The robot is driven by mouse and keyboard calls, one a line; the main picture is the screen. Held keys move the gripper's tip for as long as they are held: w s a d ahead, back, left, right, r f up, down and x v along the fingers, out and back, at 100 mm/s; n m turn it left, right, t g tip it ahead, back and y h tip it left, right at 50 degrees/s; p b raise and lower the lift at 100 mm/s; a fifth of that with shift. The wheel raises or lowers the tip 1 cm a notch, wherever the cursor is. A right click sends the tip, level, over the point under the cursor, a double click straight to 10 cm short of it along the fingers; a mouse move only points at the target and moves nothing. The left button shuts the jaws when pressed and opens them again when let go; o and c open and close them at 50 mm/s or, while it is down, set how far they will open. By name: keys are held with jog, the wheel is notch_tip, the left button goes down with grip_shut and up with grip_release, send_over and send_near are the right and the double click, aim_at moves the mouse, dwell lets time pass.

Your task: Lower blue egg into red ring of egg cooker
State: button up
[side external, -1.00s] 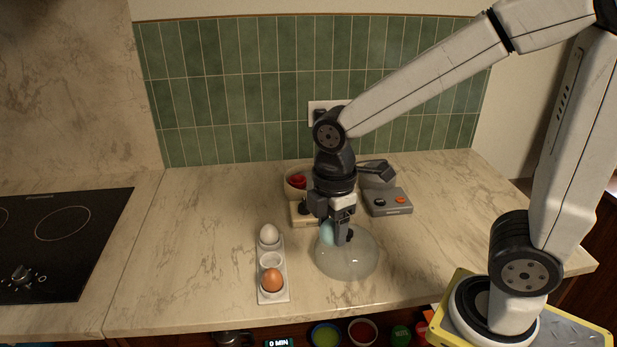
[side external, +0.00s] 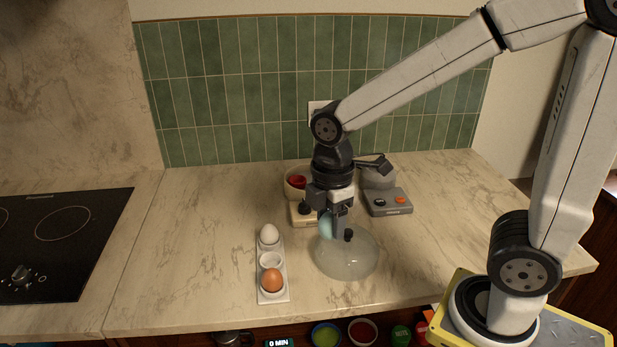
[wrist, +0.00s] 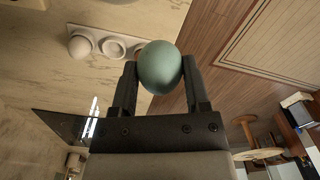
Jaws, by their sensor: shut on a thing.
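My gripper (side external: 333,222) is shut on the blue egg (side external: 325,226), which is pale blue-green. In the wrist view the egg (wrist: 160,68) sits between the two fingers. The gripper holds it above the counter, just behind the clear domed lid (side external: 347,255) with its dark knob. The egg cooker (side external: 302,212) stands behind my gripper, with a cream base and a dark knob. A red ring (side external: 298,182) shows in its bowl at the upper left. My gripper hides part of the cooker.
A white egg tray (side external: 273,295) at left holds a white egg (side external: 268,234) and a brown egg (side external: 272,280), with an empty cup between them. A grey appliance (side external: 388,203) stands right of the cooker.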

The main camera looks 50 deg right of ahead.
jog(key=w+d+f, duration=0.2)
jog(key=w+d, duration=0.9)
jog(key=w, duration=0.2)
jog(key=w+d+f, duration=0.2)
jog(key=w+d, duration=0.9)
jog(key=w, duration=0.1)
jog(key=shift+w+d+f, duration=0.25)
jog(key=shift+w+d, duration=0.05)
jog(key=shift+w, duration=0.05)
jog(key=shift+f, duration=0.15)
dwell(0.8)
jog(key=shift+f, duration=0.7)
jog(key=shift+f, duration=1.6)
dwell(1.9)
